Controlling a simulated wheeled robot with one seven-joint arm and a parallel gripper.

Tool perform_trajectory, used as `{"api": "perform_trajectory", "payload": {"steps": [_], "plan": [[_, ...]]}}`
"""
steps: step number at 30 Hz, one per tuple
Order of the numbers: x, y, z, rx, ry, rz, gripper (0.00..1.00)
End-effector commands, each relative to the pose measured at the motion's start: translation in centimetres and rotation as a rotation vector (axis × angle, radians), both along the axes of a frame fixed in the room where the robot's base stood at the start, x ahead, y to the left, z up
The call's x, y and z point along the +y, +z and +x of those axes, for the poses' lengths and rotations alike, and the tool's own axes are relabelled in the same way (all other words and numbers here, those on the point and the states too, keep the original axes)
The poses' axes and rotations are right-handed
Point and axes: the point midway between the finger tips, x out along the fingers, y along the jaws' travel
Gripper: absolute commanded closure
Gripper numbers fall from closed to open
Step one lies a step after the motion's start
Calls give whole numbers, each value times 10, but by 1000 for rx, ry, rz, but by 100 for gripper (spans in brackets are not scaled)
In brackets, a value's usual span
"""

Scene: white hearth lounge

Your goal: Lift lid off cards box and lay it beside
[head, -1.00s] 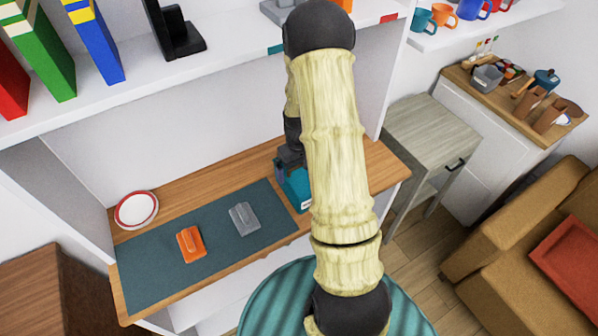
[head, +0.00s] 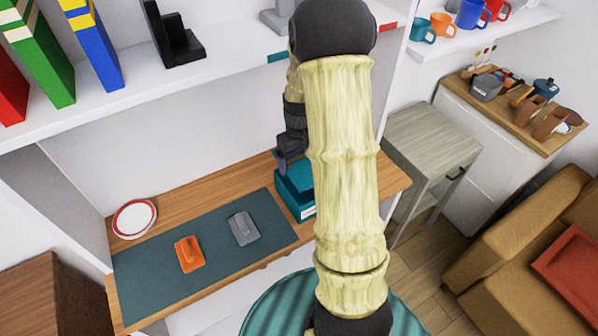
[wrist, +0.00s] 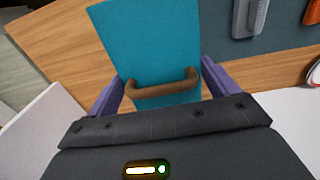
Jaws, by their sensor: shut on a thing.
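The cards box (head: 298,207) is teal with a white label and stands on the wooden desk, at the right end of the dark mat. Its teal lid (head: 294,178) is above it and appears slightly raised, partly hidden by my arm. In the wrist view the lid (wrist: 150,45) fills the upper middle, with a brown bar handle (wrist: 165,86). My gripper (wrist: 160,88) has a purple finger at each end of this handle and is shut on it. In the head view my gripper (head: 288,158) is small and dark, over the lid.
An orange block (head: 190,254) and a grey block (head: 243,228) lie on the mat (head: 160,285). A red-rimmed plate (head: 134,219) sits at the desk's left. A shelf (head: 190,80) overhangs the desk. The mat's front left is bare.

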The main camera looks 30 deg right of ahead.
Motion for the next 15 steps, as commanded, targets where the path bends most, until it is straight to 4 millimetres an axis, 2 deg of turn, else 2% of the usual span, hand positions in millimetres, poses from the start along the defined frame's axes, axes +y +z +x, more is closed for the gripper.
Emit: {"api": "perform_trajectory", "payload": {"steps": [3,6,15], "plan": [[2,17,1,-3,3,-1,36],[2,24,1,0,3,0,36],[2,25,0,1,3,1,36]]}}
